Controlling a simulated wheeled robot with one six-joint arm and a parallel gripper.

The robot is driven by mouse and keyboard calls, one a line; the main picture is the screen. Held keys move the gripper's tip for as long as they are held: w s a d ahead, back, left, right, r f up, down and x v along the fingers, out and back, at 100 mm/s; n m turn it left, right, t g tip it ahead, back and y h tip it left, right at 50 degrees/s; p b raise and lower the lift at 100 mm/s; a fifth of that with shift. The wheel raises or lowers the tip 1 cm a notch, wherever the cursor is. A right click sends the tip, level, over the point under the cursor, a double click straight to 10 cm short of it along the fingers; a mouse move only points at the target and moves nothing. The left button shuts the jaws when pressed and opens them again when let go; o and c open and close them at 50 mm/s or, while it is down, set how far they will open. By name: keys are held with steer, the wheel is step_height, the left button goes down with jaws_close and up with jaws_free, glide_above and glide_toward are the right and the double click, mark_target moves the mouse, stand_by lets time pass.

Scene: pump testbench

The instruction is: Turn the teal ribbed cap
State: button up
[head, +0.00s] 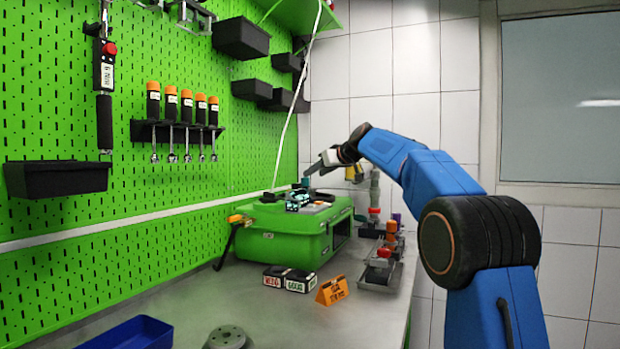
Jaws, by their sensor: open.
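A small teal part (305,183), which looks like the ribbed cap, stands on top of the green case (285,243) on the bench. Its ribs are too small to make out. My gripper (309,172) is just above it, reaching in from the right, with its fingers pointing left and down. The gripper is open. I cannot tell whether the fingers touch the cap or are around it. A dark and light-teal fitting (297,201) sits just below the cap and hides part of the case top.
Black-and-white labelled blocks (288,279) and an orange sign (332,291) stand before the case. A tray with red and orange-topped parts (380,276) is at its right. A blue bin (135,334) is at front left. A pale cable (291,110) hangs behind.

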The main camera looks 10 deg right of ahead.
steer(key=v, duration=0.9)
steer(key=shift+s, duration=0.2)
